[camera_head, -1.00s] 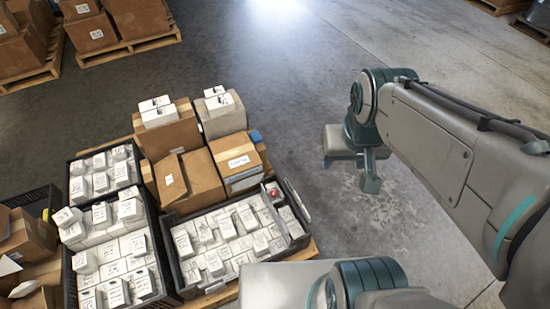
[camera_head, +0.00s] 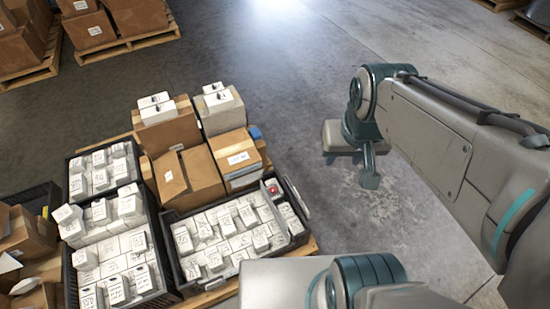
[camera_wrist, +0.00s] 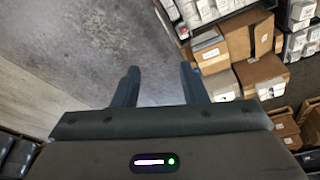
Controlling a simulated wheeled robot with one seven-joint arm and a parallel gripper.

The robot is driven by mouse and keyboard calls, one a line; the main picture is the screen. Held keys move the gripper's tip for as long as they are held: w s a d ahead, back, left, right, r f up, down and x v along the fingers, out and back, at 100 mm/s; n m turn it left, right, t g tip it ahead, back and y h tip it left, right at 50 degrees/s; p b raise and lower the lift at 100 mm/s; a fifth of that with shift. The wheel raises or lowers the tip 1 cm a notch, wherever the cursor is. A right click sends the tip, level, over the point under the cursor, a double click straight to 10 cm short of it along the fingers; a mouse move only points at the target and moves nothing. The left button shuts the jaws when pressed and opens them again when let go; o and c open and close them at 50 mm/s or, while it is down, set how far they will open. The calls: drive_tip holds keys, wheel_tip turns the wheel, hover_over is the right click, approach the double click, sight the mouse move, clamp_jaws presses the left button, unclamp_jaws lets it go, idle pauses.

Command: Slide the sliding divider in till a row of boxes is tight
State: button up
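The black crate (camera_head: 178,272) at the pallet's front right holds many small white boxes (camera_head: 228,238) with dark markings, standing in rows. A thin grey strip that looks like the sliding divider (camera_head: 281,217) runs near the crate's right side, with a red spot near its far end. Some white boxes lie to its right. My gripper (camera_head: 364,168) hangs over bare floor to the right of the crate, clear of it. In the wrist view my gripper (camera_wrist: 159,84) has its two fingers wide apart with nothing between them. Part of the crate (camera_wrist: 228,14) shows at the top there.
Brown cartons (camera_head: 190,178) stand behind the crate, with white boxes on top of some. More black crates of white boxes (camera_head: 105,225) stand on the left. Other loaded pallets (camera_head: 128,50) are at the back left. The floor (camera_head: 300,110) behind and right is open.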

drive_tip(key=w+a+f+n+g+b, duration=0.1)
drive_tip(key=w+f+b, duration=0.45)
drive_tip(key=f, duration=0.35)
drive_tip(key=w+a+f+n+y+b, duration=0.1)
drive_tip(key=w+a+f+b, duration=0.1)
drive_tip(key=w+f+b, duration=0.5)
drive_tip(key=w+a+f+n+g+b, duration=0.1)
drive_tip(key=f+b, duration=0.3)
drive_tip(key=f, duration=0.7)
drive_tip(key=n+g+y+b, duration=0.1)
drive_tip(key=n+g+b, duration=0.1)
drive_tip(key=b, duration=0.9)
approach(282, 218)
drive_tip(key=b+x, duration=0.4)
drive_tip(key=x, duration=0.3)
drive_tip(key=shift+f+b, duration=0.4)
drive_tip(key=shift+d, duration=0.1)
clamp_jaws()
